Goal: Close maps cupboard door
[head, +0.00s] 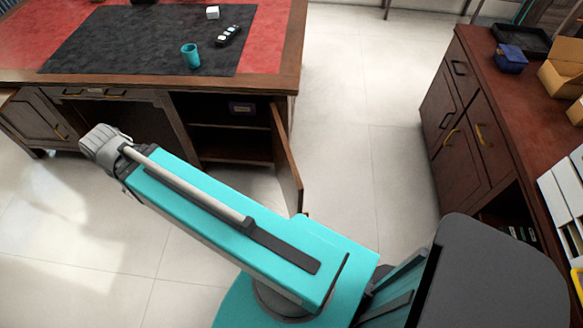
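The wooden desk (285,80) stands at the upper left in the head view. Its right cupboard is open, and the door (288,165) stands swung out at the cupboard's right side. A shelf (228,129) and a small dark purple item with a yellowish mark (242,108) show inside the open cupboard. I cannot read any label that says which cupboard is the maps one. My teal arm crosses in front of the desk and hides part of the floor by the door. My gripper does not show, and I cannot tell where it is.
A teal cup (190,56), a dark remote-like object (228,36) and a small white block (212,12) are on the desk's dark mat (120,50).

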